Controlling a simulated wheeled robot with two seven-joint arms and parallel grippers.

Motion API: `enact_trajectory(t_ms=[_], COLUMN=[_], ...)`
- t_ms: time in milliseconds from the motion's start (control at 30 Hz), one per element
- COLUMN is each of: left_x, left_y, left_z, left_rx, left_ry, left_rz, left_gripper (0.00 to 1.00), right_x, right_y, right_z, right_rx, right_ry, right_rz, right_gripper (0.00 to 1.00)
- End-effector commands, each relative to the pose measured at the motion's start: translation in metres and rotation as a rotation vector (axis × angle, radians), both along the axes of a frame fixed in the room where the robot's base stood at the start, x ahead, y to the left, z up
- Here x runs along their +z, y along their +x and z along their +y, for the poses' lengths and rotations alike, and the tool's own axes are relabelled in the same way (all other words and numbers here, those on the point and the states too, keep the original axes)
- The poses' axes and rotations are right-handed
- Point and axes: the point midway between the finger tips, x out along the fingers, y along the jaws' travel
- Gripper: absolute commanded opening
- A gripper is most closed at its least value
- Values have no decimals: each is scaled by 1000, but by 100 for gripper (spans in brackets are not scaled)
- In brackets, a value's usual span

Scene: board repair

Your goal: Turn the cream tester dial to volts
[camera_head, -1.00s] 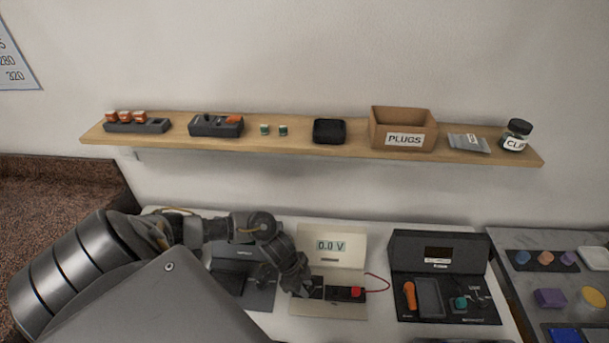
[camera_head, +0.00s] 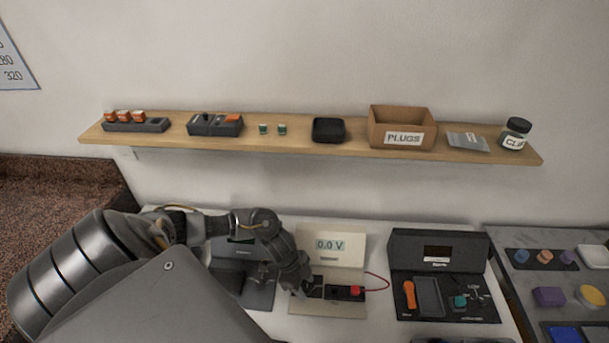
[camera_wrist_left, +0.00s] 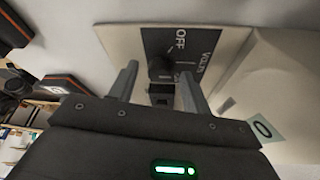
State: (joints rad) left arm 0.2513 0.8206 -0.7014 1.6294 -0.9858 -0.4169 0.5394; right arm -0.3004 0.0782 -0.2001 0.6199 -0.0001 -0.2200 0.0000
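My left gripper (camera_head: 300,290) is low over the tester's left part. In the wrist view the left gripper (camera_wrist_left: 156,68) is open, with one finger on each side of the dial; contact is unclear. My right gripper is in neither view.
A black case (camera_head: 440,248) with an orange-handled tool stands right of the tester. A dark device (camera_head: 258,293) is at the left, partly behind my arm. A red lead (camera_head: 377,281) loops beside the tester. The shelf (camera_head: 360,152) above holds several small parts.

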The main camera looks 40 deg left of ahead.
Motion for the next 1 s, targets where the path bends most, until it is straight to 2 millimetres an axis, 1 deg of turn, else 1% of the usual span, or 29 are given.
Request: enact_trajectory(t_ms=[167, 300, 433, 700, 833, 1000], left_x=[0, 7, 25, 74, 90, 99], left_y=[0, -1, -4, -11, -14, -15], left_z=[1, 4, 11, 30, 35, 38], left_rx=[1, -1, -2, -3, -1, 0], left_ry=[1, 1, 3, 3, 2, 1], left_rz=[1, -1, -2, -2, -1, 0], left_gripper=[48, 48, 48, 48, 48, 48], right_x=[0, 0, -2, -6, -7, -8], right_y=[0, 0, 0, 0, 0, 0], right_z=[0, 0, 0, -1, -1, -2], right_rx=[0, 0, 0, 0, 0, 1], right_ry=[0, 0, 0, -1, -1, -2], right_rz=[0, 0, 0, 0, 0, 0], right_gripper=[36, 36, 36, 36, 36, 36])
